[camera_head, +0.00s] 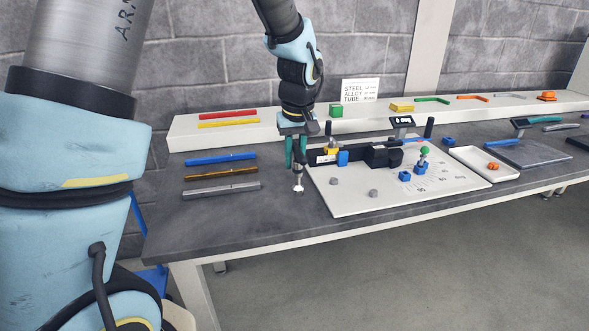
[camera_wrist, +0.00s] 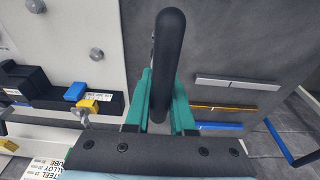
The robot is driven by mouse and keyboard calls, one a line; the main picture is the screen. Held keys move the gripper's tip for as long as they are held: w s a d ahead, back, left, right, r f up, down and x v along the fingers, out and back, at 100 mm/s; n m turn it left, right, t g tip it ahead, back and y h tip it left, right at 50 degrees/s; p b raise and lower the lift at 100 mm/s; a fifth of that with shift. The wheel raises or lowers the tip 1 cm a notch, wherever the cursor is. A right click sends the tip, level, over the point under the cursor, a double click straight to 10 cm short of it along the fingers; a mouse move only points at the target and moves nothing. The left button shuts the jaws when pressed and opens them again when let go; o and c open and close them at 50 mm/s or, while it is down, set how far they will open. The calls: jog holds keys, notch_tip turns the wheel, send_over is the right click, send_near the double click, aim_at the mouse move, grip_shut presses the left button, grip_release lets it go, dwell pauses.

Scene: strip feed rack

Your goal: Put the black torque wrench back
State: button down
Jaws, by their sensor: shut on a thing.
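My gripper (camera_head: 295,152), with green fingers, points down over the dark bench left of the white plate. It is shut on the black torque wrench (camera_wrist: 170,50), whose rounded black handle rises between the fingers in the wrist view. In the head view the wrench's silver lower end (camera_head: 298,187) hangs below the fingers, roughly upright. Whether its tip touches the bench I cannot tell. The fingers and wrist hide much of the handle in the head view.
The white plate (camera_head: 350,205) with a black fixture (camera_head: 385,155) and grey knobs stands just right. Blue (camera_head: 220,158), brown and grey bars lie left on the bench. A raised white shelf (camera_head: 185,130) with coloured strips runs behind. A white tray (camera_head: 480,153) lies farther right.

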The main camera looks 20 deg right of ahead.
jog(key=shift+f, duration=1.6)
jog(key=shift+f, duration=0.1)
jog(key=c, duration=0.8)
grip_release()
jog(key=shift+o, duration=0.2)
jog(key=r, duration=0.4)
jog(key=s+r+b, duration=0.1)
jog(key=r, duration=0.3)
jog(key=s+r, duration=0.1)
jog(key=r, duration=0.3)
jog(key=shift+s+a, duration=0.1)
jog(key=shift+a, duration=0.05)
jog(key=s+a+f, duration=0.1)
jog(key=a+f, duration=0.2)
jog(key=a, duration=0.7)
jog(key=s+a+f, duration=0.2)
jog(key=a+f, duration=0.1)
jog(key=a, duration=0.7)
jog(key=s+a+f, duration=0.1)
jog(key=a+f, duration=0.2)
jog(key=a, duration=0.7)
jog(key=shift+s+a+f, duration=0.15)
jog(key=shift+s, duration=0.25)
